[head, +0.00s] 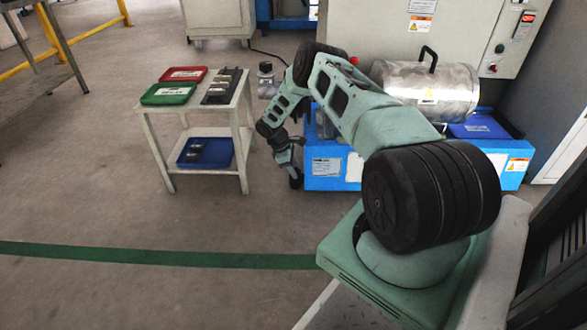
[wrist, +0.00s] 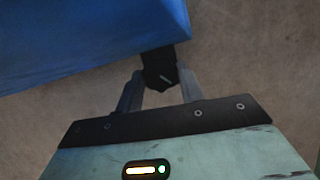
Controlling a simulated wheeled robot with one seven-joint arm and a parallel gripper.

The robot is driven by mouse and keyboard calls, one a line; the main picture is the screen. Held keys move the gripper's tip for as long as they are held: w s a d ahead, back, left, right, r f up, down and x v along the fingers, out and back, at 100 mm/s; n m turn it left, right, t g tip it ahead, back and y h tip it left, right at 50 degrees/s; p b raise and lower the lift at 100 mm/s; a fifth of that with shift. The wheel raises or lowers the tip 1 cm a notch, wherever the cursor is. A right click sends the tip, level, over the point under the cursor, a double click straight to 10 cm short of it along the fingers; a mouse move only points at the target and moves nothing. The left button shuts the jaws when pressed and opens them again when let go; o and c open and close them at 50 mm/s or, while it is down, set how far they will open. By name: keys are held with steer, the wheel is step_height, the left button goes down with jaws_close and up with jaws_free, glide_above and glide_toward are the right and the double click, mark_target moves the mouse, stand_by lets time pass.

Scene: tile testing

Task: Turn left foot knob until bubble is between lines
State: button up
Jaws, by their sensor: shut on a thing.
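The left foot knob (wrist: 160,78) is dark with a pale line on its top. It sits under the corner of the blue machine base (wrist: 70,35) in the wrist view. My gripper (wrist: 158,88) has one finger on each side of the knob and is shut on it. In the head view, my gripper (head: 294,172) is low at the left front corner of the blue base (head: 346,184). The knob is hard to tell from my gripper there. I cannot make out the bubble or its lines in either view.
A metal drum (head: 440,85) with a black handle lies on the blue machine. A white cart (head: 150,127) at the left holds a red tray (head: 183,74), a green tray (head: 168,94) and a blue tray (head: 206,152). Floor between cart and machine is clear.

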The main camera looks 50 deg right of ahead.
steer(key=shift+w+m+g+y, duration=0.1)
steer(key=shift+m+g+y, duration=0.3)
steer(key=shift+m, duration=0.9)
steer(key=o, duration=1)
steer(key=p+v, duration=0.3)
steer(key=v, duration=0.4)
steer(key=shift+r+p, duration=0.25)
steer(key=shift+p, duration=0.15)
